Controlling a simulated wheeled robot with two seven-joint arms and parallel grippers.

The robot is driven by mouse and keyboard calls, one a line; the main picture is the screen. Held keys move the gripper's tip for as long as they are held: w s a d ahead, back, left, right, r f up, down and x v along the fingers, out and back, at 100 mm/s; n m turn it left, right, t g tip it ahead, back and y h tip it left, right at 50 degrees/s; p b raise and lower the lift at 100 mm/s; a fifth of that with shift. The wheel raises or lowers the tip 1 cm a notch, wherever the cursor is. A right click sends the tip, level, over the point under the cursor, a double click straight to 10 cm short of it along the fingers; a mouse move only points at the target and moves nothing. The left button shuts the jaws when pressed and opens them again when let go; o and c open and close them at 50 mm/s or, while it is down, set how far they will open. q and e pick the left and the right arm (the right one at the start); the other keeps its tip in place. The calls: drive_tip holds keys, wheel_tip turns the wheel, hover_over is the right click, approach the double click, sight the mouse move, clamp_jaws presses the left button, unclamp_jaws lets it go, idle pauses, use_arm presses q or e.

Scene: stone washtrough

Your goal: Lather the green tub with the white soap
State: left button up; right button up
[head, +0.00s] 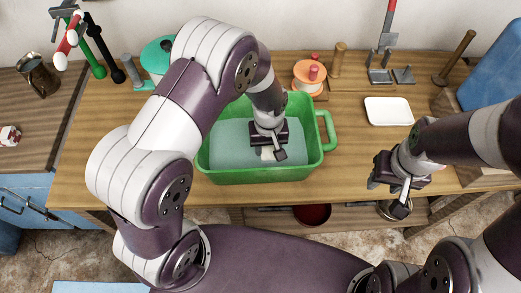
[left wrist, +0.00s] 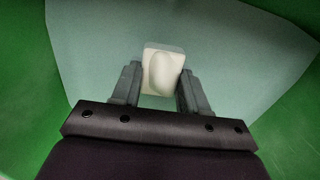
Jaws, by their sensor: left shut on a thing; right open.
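The green tub (head: 215,173) stands on the wooden counter, and its handle (head: 328,130) is on the right side. A pale blue-green surface (head: 225,135) fills its inside. My left gripper (head: 270,152) reaches down into the tub and is shut on the white soap (head: 264,153). In the left wrist view the soap (left wrist: 163,72) sits between the two fingers, with the pale surface (left wrist: 230,45) behind it. I cannot tell whether the soap touches that surface. My right gripper (head: 385,190) is open and empty by the counter's front edge, right of the tub.
A white dish (head: 388,111) lies on the counter to the right. An orange spool-like thing (head: 309,75) and a teal pot (head: 157,57) stand behind the tub. A blue box (head: 492,70) is at the far right. Counter between tub and dish is clear.

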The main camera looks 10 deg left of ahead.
sight(250, 156)
use_arm(q)
drive_tip(key=shift+w+d, duration=0.15)
drive_tip(key=shift+d, duration=0.4)
drive_tip(key=shift+a+r, duration=0.1)
drive_tip(key=shift+a, duration=0.15)
drive_tip(key=a, duration=0.1)
drive_tip(key=s+a+p, duration=0.1)
drive_tip(key=a, duration=0.1)
drive_tip(key=a+p, duration=0.1)
drive_tip(key=a, duration=0.1)
drive_tip(key=shift+s+a, duration=0.25)
drive_tip(key=shift+s, duration=0.15)
drive_tip(key=shift+d, duration=0.1)
drive_tip(key=d, duration=0.2)
drive_tip(key=w+d, duration=0.1)
drive_tip(key=d, duration=0.2)
drive_tip(key=shift+w+d, duration=0.4)
